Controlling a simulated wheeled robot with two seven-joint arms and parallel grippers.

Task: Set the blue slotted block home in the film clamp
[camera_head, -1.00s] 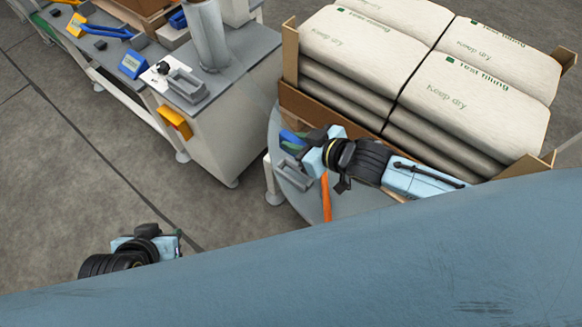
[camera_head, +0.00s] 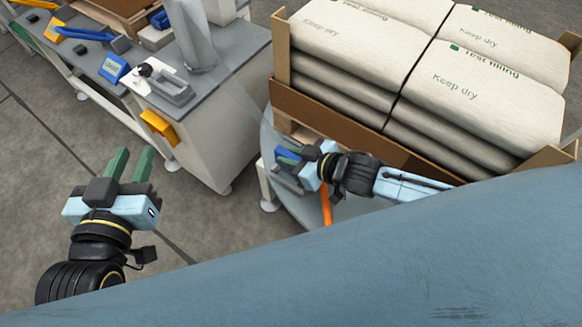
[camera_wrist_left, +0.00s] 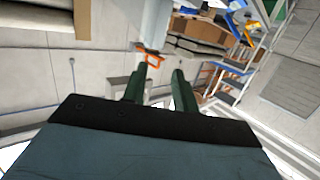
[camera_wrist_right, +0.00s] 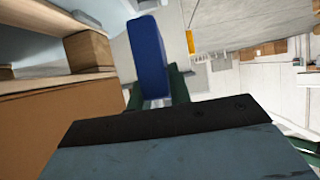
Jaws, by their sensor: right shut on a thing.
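The blue slotted block (camera_head: 287,154) is held between the green fingers of my right gripper (camera_head: 290,160), near the pallet's front left corner. It stands out as a long blue slab in the right wrist view (camera_wrist_right: 148,55); its slot cannot be made out. A grey channel-shaped fixture (camera_head: 286,183) on the round plate lies just beside and below this gripper; it may be the film clamp, and I cannot tell whether the block touches it. My left gripper (camera_head: 131,163) is open and empty over the floor, its fingers apart in the left wrist view too (camera_wrist_left: 158,88).
A pallet box (camera_head: 345,118) of stacked sacks stands behind my right arm. An orange bar (camera_head: 326,206) rises beside the right gripper. A bench (camera_head: 215,75) at upper left bears another grey channel fixture (camera_head: 172,90) and a blue display (camera_head: 113,68). Floor between is clear.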

